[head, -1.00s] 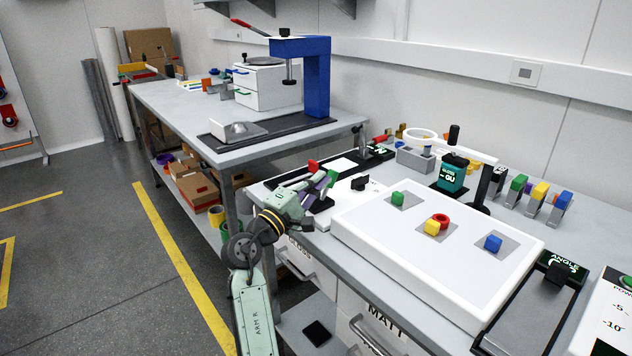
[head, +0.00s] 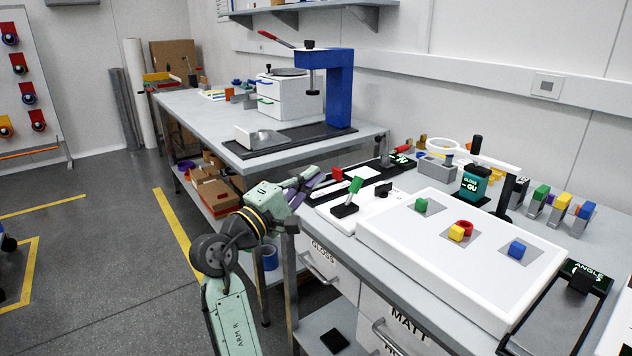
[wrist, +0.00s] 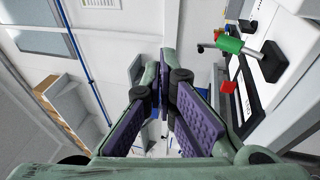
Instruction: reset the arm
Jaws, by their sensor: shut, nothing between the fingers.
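My arm is mint green and reaches up from the bottom of the head view. My gripper (head: 312,180), with purple finger pads, is in the air at the left front edge of the near bench. In the wrist view its fingers (wrist: 166,85) are close together with nothing between them. A green-handled lever (head: 350,194) on a white panel stands just to the right of the gripper, apart from it. The green handle also shows at the upper right of the wrist view (wrist: 230,44).
A white light box (head: 400,235) bears green, yellow, red and blue pieces. A blue press (head: 340,90) stands on the bench behind. A red block (head: 337,173) is close beyond my gripper. The floor at left (head: 100,260) is clear.

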